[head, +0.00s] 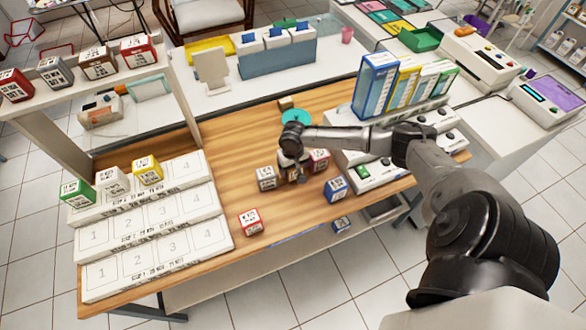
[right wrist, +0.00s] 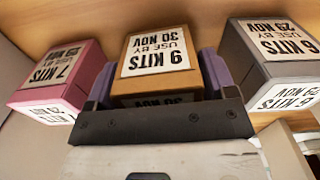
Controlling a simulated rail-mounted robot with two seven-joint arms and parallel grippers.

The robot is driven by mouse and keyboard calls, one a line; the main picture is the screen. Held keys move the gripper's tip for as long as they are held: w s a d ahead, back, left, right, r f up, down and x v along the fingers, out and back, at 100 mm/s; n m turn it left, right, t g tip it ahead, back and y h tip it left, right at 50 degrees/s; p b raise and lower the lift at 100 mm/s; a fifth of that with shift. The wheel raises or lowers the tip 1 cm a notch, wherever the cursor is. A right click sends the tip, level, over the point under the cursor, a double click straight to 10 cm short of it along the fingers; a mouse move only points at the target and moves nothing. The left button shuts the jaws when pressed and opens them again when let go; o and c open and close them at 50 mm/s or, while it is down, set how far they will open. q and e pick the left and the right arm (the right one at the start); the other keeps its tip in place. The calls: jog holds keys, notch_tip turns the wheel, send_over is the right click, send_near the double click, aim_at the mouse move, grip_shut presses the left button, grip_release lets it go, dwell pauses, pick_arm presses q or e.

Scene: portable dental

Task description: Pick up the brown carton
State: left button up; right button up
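The brown carton (right wrist: 157,60) is marked "9 KITS, USE BY 30 NOV". In the right wrist view it sits between the two fingers of my right gripper (right wrist: 158,75). The fingers flank it closely on both sides. Whether they press on it I cannot tell. In the head view my right gripper (head: 292,165) is over the wooden table and hides most of this carton. My left gripper is not in view.
A grey carton (head: 266,178) and a red carton (head: 318,160) stand close on either side. A blue carton (head: 336,188) and another red carton (head: 250,222) stand nearer the front edge. White numbered stepped racks (head: 160,255) stand left. Tall colored boxes (head: 375,85) stand at right.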

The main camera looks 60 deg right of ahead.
jog(key=c, duration=0.6)
jog(key=shift+r, duration=0.15)
jog(key=shift+c, duration=0.2)
